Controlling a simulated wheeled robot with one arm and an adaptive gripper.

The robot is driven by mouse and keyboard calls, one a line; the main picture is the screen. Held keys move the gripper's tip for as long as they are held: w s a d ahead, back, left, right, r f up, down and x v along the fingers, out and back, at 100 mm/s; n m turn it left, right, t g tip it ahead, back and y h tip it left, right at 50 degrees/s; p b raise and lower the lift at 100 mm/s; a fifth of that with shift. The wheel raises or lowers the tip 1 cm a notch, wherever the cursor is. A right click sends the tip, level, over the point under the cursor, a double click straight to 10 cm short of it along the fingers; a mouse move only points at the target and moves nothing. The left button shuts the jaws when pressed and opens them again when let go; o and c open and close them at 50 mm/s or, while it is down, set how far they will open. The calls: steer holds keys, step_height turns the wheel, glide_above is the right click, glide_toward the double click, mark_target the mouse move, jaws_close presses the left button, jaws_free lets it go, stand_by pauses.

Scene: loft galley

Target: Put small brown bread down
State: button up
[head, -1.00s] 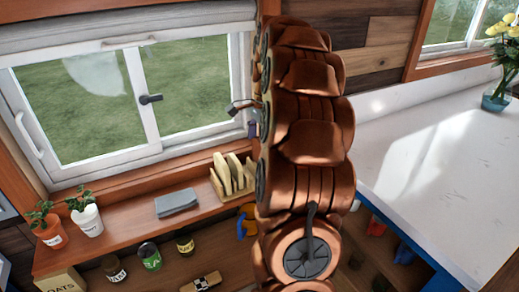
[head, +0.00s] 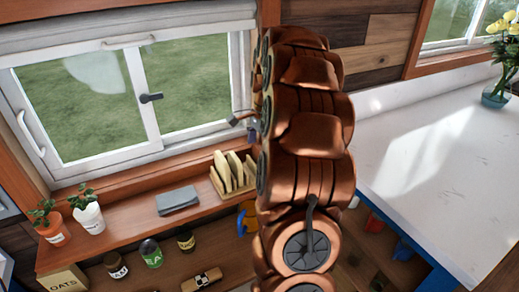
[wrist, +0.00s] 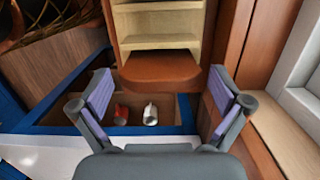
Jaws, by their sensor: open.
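My gripper (wrist: 160,80) is open in the wrist view, with its two purple-padded fingers wide apart and nothing held between them. I cannot make out a small brown bread for certain in either view. A reddish-brown ledge with rounded corners (wrist: 160,70) shows beyond the fingers, apart from them. In the head view my copper arm hides most of the gripper; only small dark and purple parts show at its left edge by the window.
The wooden sill shelf (head: 130,225) holds potted plants (head: 88,215), a grey folded cloth (head: 178,200) and a rack with upright slabs (head: 233,175). Jars (head: 150,253) stand below. The white counter (head: 440,160) is mostly clear, with a flower vase (head: 496,95). A red-and-white pair (wrist: 150,114) sits in a bin.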

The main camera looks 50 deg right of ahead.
steer(key=shift+r, duration=0.1)
steer(key=shift+d+r, duration=0.2)
steer(key=shift+r, duration=0.55)
step_height(320, 180, up, 10)
steer(key=d+b, duration=0.1)
steer(key=b, duration=0.2)
steer(key=shift+s+r, duration=0.25)
steer(key=s+a+f+n+g, duration=0.1)
steer(key=s+a+f+n, duration=0.1)
steer(key=a+n, duration=0.65)
steer(key=s+a+f+n, duration=0.3)
steer(key=a, duration=1.1)
steer(key=s+a+f+n, duration=0.5)
steer(key=s, duration=0.4)
steer(key=s+a+f+n+g+h, duration=0.1)
steer(key=s+a+f+n, duration=0.4)
steer(key=s, duration=0.4)
steer(key=shift+s+a+f, duration=0.15)
steer(key=shift+a+f, duration=0.5)
steer(key=shift+a, duration=0.05)
